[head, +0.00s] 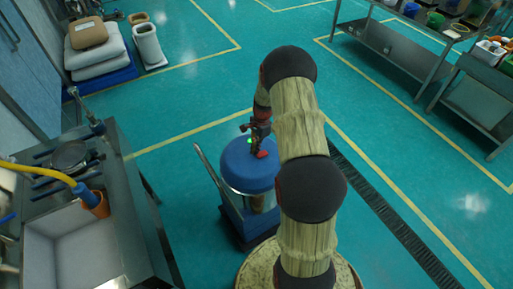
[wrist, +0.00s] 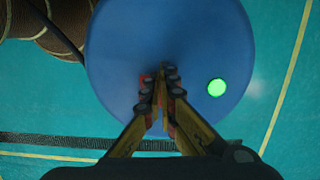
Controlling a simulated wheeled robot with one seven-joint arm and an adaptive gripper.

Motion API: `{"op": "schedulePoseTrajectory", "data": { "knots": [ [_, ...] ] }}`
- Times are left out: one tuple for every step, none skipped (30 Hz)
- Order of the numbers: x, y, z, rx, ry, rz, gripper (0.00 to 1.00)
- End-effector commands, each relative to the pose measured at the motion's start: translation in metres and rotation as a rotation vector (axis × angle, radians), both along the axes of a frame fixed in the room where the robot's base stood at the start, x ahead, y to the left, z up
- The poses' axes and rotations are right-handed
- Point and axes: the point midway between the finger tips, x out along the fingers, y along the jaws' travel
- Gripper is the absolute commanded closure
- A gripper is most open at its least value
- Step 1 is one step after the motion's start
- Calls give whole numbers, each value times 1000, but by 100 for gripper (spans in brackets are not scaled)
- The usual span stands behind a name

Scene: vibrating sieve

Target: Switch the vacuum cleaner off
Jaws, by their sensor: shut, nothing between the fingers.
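The vacuum cleaner (head: 247,168) stands on the floor in the middle of the head view, with a round blue lid and a pale drum on a blue base. Its blue lid (wrist: 130,45) fills the centre of the wrist view. A lit green round button (wrist: 217,87) is on the lid, and it also shows as a small green spot in the head view. My gripper (wrist: 160,72) is shut and empty, pointing at the lid with its tips left of the green button. In the head view my gripper (head: 258,138) is over the lid; whether it touches cannot be told.
A steel sink bench (head: 75,235) with a yellow hose (head: 45,172) stands at the left. Stacked white sacks (head: 95,55) lie on a blue pallet at the back left. Steel tables (head: 395,60) stand at the right. A floor drain grate (head: 385,205) runs right of the vacuum cleaner; open floor surrounds it.

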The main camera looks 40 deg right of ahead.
Motion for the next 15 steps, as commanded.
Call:
{"op": "schedulePoseTrajectory", "data": {
  "knots": [
    [0, 0, 0, 0, 0, 0, 100],
    [0, 0, 0, 0, 0, 0, 100],
    [0, 0, 0, 0, 0, 0, 100],
    [0, 0, 0, 0, 0, 0, 100],
    [0, 0, 0, 0, 0, 0, 100],
    [0, 1, -1, 0, 0, 0, 100],
    [0, 1, -3, 0, 1, 0, 100],
    [0, 3, -5, 1, 2, 0, 100],
    [0, 5, -9, 1, 2, 0, 100],
    [1, 6, -11, 0, 1, 0, 100],
    [1, 5, -10, 0, 0, 0, 100],
    [1, 5, -10, 0, 0, 0, 100],
    [0, 5, -10, 0, 1, 0, 100],
    [0, 5, -10, 0, 1, 0, 100],
    [0, 5, -10, 0, 1, 0, 100]
  ]
}}
